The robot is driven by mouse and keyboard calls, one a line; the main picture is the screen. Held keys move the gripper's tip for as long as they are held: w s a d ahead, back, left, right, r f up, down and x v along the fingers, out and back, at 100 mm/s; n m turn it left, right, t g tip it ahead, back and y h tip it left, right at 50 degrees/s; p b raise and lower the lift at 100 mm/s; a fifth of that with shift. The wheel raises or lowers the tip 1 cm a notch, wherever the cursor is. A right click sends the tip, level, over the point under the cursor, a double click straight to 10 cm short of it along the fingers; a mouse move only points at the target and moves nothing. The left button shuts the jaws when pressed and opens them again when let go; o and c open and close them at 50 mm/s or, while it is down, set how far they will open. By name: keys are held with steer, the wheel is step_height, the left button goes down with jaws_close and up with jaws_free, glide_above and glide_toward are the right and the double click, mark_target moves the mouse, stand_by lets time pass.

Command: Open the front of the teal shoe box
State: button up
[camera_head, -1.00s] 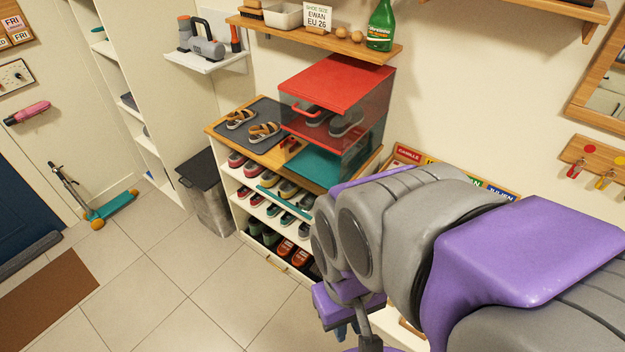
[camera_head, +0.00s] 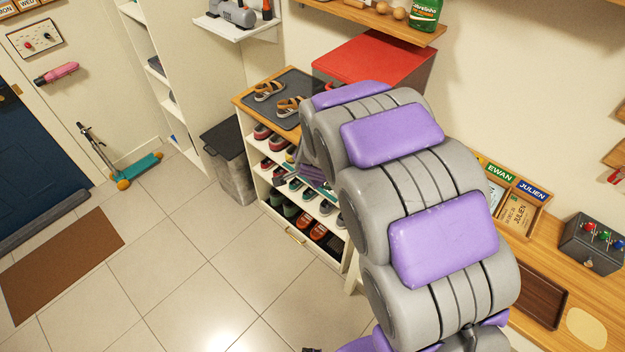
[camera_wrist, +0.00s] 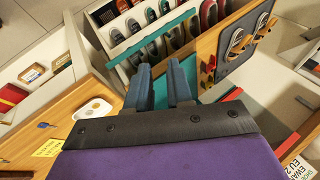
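The teal shoe box (camera_wrist: 192,74) shows in the wrist view as teal surfaces behind and between my fingers. In the head view my arm hides it, below the red box. A long teal strip (camera_wrist: 150,38) runs across the front of the shoe shelves. I cannot tell whether it belongs to the box's front. My gripper (camera_wrist: 160,72) has two blue-grey fingers apart, with teal visible between them and no object clearly held. It is over the cabinet's front side, close to the teal box; contact cannot be told. In the head view my arm mostly hides it.
The red shoe box (camera_head: 375,60) stands on the cabinet top, beside a dark mat with sandals (camera_head: 290,107). Shelves of shoes (camera_head: 297,185) lie below. A bin (camera_head: 228,155) stands left. A wooden bench (camera_head: 560,255) with trays is right. The tiled floor in front is clear.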

steer(key=w+a+f+m+t+h+p, duration=0.1)
steer(key=w+a+f+m+t+h, duration=0.2)
steer(key=f, duration=0.4)
steer(key=w+a+f+m+t+p, duration=0.1)
steer(key=w+a+f+m+t, duration=0.1)
steer(key=w+a+f+m, duration=0.35)
steer(key=s+d+f+m+t+h+p, duration=0.2)
steer(key=s+d+f+t+h, duration=0.2)
steer(key=s+f+t, duration=0.65)
steer(key=w+d+r+g+b, duration=0.1)
steer(key=w, duration=0.3)
steer(key=w+d+r+g+b, duration=0.1)
steer(key=w+d, duration=0.1)
steer(key=w, duration=0.3)
steer(key=w+d+r+g+b, duration=0.1)
steer(key=w, duration=0.3)
steer(key=shift+w+d+r, duration=0.25)
steer(key=shift+w+d, duration=0.05)
steer(key=shift+w, duration=0.1)
jaws_close()
